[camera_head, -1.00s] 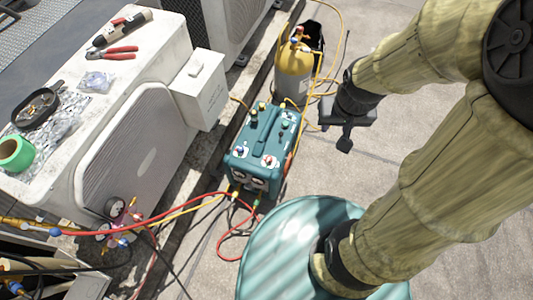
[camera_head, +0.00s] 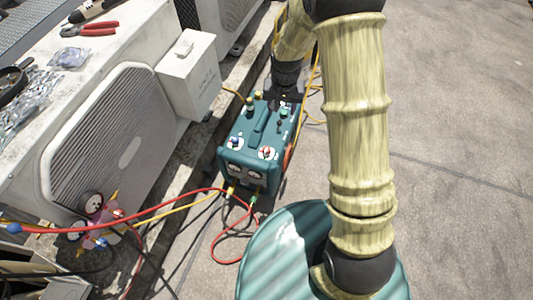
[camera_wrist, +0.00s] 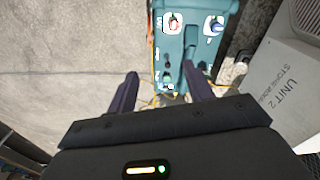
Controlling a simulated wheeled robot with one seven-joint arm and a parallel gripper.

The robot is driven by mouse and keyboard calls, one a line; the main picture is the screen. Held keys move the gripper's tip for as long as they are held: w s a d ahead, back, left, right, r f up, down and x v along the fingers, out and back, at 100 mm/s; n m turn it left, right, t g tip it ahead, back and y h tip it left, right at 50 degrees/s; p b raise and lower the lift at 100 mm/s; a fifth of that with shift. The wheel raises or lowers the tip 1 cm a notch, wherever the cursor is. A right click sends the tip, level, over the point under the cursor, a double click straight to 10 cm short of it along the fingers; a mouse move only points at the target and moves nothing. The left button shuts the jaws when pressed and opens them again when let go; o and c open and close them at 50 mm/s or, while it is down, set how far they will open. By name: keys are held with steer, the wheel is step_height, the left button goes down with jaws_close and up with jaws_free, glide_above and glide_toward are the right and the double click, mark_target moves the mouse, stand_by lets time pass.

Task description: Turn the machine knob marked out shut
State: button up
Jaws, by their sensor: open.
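The teal machine (camera_head: 245,160) stands on the roof floor, with a red knob (camera_head: 267,152) and a blue knob (camera_head: 235,142) on white dials near its front top edge. Smaller dark and green valve parts show at its rear top. In the wrist view the red knob (camera_wrist: 174,24) and blue knob (camera_wrist: 216,27) appear at the top. I cannot read which knob is marked out. My gripper (camera_wrist: 162,82) is open and empty, its two fingers pointing toward the machine's rear. In the head view my gripper (camera_head: 286,88) is dark and above the machine's back end, its fingertips hard to make out.
A white condenser unit (camera_head: 120,120) with a box (camera_head: 188,75) stands close on the left. Red and yellow hoses (camera_head: 150,212) run from the machine's front to a gauge manifold (camera_head: 97,212). Open concrete (camera_head: 450,130) lies to the right.

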steer(key=b, duration=0.3)
glide_above(267, 148)
step_height(267, 148, down, 11)
steer(key=shift+s+g+p, duration=0.1)
steer(key=shift+g+p, duration=0.2)
step_height(267, 148, down, 17)
steer(key=b, duration=0.5)
steer(key=shift+f+b, duration=0.15)
steer(key=shift+b, duration=0.25)
steer(key=c, duration=1)
